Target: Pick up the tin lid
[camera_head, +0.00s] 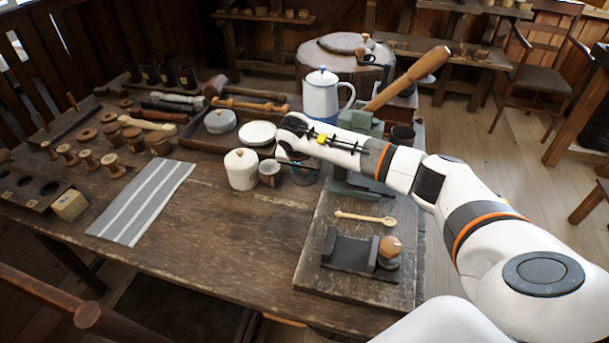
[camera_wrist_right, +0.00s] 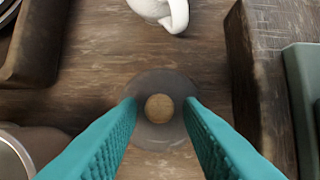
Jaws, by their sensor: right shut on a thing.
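The tin lid (camera_wrist_right: 157,84) is a grey disc with a round wooden knob in its middle. It shows in the right wrist view between the two teal fingers of my right gripper (camera_wrist_right: 163,110). My left gripper is not in view.
A green vise (camera_head: 360,122) stands to the right. A striped cloth (camera_head: 143,202) lies left, with bare table (camera_head: 225,235) beside it.

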